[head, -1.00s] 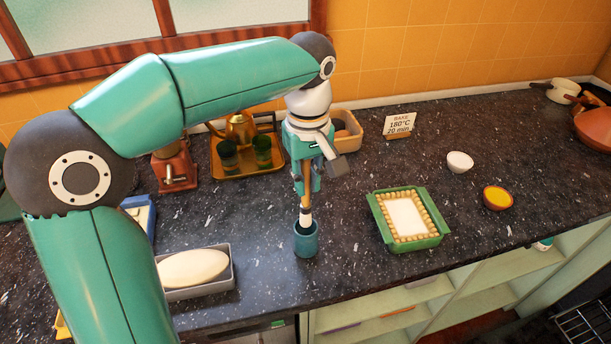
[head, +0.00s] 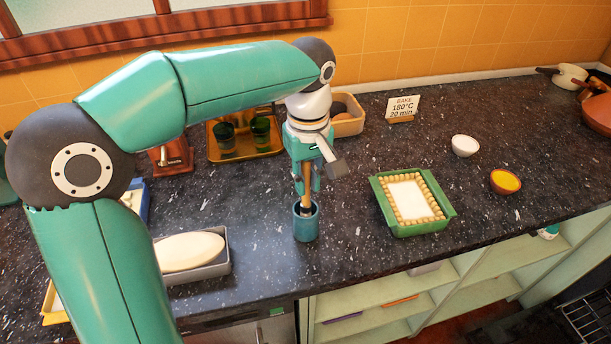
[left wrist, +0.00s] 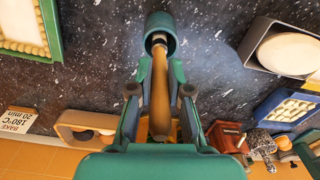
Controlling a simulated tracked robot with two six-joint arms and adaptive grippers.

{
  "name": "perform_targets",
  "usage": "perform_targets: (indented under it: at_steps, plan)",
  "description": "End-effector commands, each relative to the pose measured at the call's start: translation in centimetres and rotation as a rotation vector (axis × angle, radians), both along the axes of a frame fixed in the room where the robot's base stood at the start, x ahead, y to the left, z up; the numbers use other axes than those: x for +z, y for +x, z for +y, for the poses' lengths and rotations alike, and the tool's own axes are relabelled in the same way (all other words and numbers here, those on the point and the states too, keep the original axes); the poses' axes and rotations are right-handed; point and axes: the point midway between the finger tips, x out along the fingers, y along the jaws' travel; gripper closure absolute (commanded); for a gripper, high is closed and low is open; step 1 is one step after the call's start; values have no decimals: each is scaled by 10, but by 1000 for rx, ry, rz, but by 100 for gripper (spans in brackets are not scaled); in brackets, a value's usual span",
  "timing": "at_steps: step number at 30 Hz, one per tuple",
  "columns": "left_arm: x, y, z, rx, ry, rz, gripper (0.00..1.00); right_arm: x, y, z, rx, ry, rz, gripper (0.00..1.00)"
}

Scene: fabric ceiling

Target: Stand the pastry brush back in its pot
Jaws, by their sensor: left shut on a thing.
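The pastry brush (head: 306,190) is upright, its wooden handle held in my left gripper (head: 309,181), which is shut on it. Its lower end is inside the mouth of the blue pot (head: 306,228) on the dark counter. In the left wrist view, the brush (left wrist: 160,100) runs between the two fingers of the left gripper (left wrist: 160,78) into the round pot (left wrist: 161,30). The bristles are hidden inside the pot, and I cannot tell whether they touch its bottom. My right gripper is in neither view.
A green tray (head: 384,214) stands right of the pot, with a white bowl (head: 465,145) and a yellow-filled bowl (head: 506,181) beyond. A grey tin with dough (head: 222,262) is at left. Behind are a gold tray with cups (head: 216,151) and a tan box (head: 350,126).

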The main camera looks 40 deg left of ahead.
Motion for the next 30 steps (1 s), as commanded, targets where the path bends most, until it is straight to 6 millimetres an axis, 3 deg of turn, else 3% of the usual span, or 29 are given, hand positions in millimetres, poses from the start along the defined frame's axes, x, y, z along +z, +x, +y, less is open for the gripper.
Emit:
perform_targets:
  at_steps: [4, 5, 10, 22, 30]
  plan:
    - [0, 0, 0, 0, 0, 0, 100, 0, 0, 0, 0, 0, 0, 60]
    - [0, 0, 0, 0, 0, 0, 81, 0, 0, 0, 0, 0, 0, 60]
    - [0, 0, 0, 0, 0, 0, 53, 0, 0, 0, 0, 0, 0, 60]
    - [5, 1, 0, 0, 0, -1, 53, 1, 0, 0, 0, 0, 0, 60]
    - [46, 2, -1, -1, -1, -5, 53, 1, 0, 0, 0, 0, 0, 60]
